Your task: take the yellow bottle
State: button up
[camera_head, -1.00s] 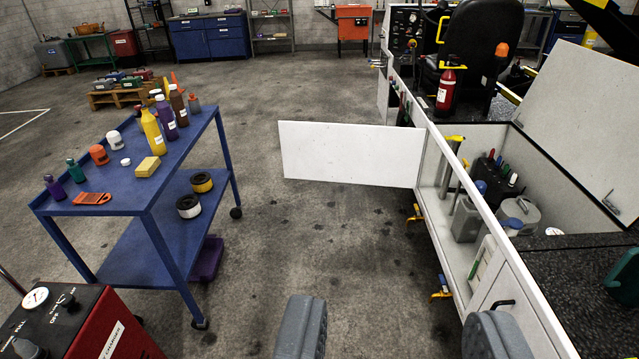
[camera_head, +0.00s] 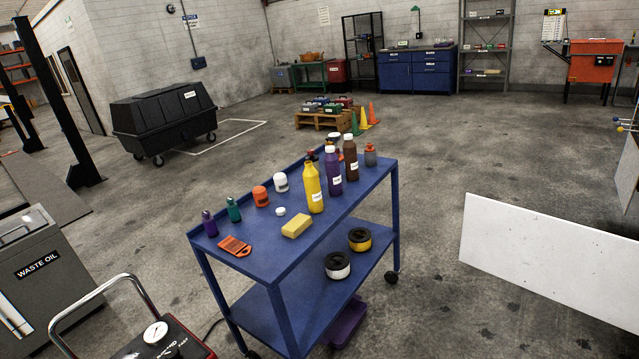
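The yellow bottle (camera_head: 313,190) stands upright on the top shelf of a blue cart (camera_head: 262,262), near the middle of the picture. My gripper is not in view.
The cart top also holds an orange-capped jar (camera_head: 261,197), a green bottle (camera_head: 233,210) and an orange scraper (camera_head: 235,246). A white panel (camera_head: 550,260) stands to the right. A waste oil unit (camera_head: 40,270) and red machine (camera_head: 165,345) are at lower left. Floor between cart and panel is clear.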

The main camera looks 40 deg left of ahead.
aim_at(310, 178)
jog(key=u, duration=0.2)
jog(key=i, duration=1.25)
jog(key=u, duration=0.65)
jog(key=i, duration=1.65)
jog(key=u, duration=0.5)
